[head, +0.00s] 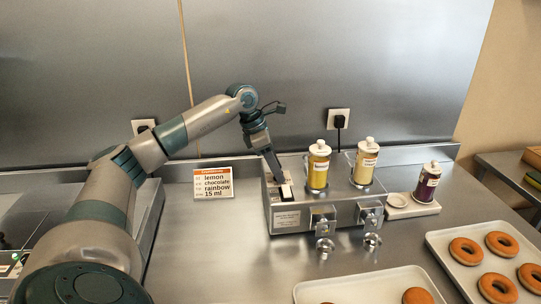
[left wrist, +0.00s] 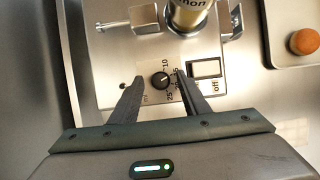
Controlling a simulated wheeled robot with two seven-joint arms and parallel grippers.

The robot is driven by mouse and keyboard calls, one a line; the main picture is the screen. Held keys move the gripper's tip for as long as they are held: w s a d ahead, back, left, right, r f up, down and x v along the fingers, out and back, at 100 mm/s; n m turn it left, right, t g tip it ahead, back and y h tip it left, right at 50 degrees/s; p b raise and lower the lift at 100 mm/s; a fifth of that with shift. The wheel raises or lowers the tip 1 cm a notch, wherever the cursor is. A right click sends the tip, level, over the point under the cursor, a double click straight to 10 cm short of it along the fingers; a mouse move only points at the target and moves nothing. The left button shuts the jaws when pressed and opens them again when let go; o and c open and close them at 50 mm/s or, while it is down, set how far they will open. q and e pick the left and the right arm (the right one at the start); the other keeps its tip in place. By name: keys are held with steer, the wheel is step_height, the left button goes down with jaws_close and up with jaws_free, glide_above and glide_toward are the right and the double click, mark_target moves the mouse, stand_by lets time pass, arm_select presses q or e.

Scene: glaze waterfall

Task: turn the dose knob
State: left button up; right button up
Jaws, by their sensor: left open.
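The dose knob (left wrist: 160,80) is a small black round knob with a white mark, on the steel dispenser panel, with printed numbers around it including 10 and 25. My left gripper (left wrist: 152,82) is open, its two dark fingers on either side of the knob, apart from it as far as I can see. In the head view my left gripper (head: 281,182) points down at the left end of the dispenser (head: 288,219) and hides the knob. My right gripper is not in view.
A switch (left wrist: 206,68) marked "off" sits beside the right finger. Yellow bottles (head: 319,168) stand on the dispenser. A sign (head: 213,183) reads lemon, chocolate, rainbow, 15 ml. A purple bottle (head: 427,184) and a doughnut tray (head: 440,240) are to the right.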

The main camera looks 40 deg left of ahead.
arm_select(q)
steer(key=shift+s+a+r, duration=0.1)
steer(key=shift+r, duration=0.35)
steer(key=b+v, duration=0.1)
steer(key=v, duration=0.2)
steer(key=shift+a+r, duration=0.1)
steer(key=shift+r, duration=0.1)
steer(key=b+v, duration=0.1)
steer(key=v, duration=1.2)
steer(key=shift+b, duration=0.4)
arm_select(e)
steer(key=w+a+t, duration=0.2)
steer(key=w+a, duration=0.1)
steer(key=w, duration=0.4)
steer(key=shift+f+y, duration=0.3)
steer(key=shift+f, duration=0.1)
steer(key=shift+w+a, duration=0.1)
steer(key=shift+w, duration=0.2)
